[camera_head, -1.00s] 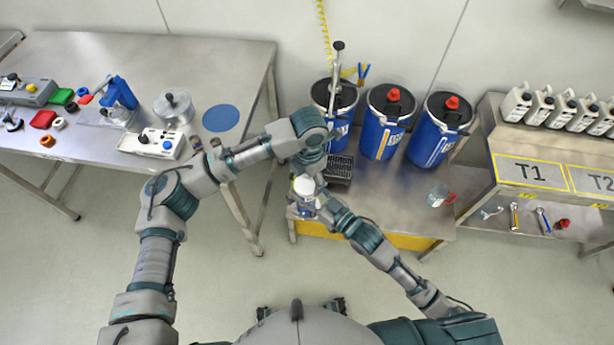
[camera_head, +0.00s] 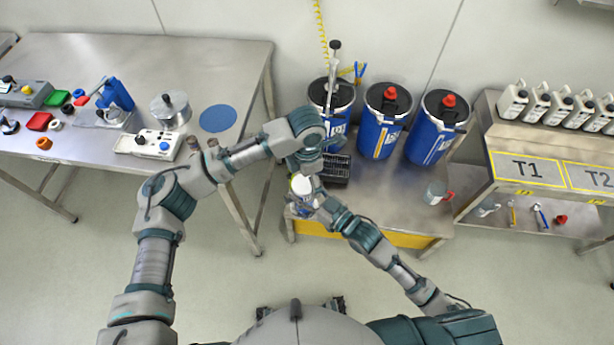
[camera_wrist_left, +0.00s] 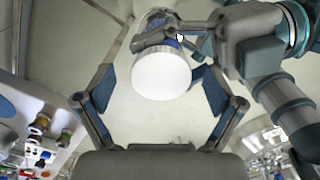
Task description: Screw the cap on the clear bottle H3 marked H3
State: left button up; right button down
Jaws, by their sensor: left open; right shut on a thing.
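A bottle with a blue label (camera_head: 305,203) and a round white cap (camera_head: 301,184) is held up in front of the low bench. In the left wrist view the white cap (camera_wrist_left: 160,77) sits at the bottle's top end, facing the camera. How tightly it sits cannot be told. My right gripper (camera_wrist_left: 182,36) is shut on the bottle below the cap. My left gripper (camera_wrist_left: 160,98) is open, one finger on each side of the cap, with gaps between. In the head view my left gripper (camera_head: 305,165) is just above the cap, partly hidden by its wrist. The H3 mark is not readable.
Blue drums (camera_head: 383,125) and a black rack (camera_head: 336,170) stand on the low bench behind. A cup with a red handle (camera_head: 436,193) is at its right. The left table (camera_head: 230,70) holds several devices. White canisters (camera_head: 537,100) line the right shelf.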

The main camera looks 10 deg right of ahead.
pick_arm(q)
jog(key=shift+r, duration=2.2)
jog(key=shift+c, duration=0.4)
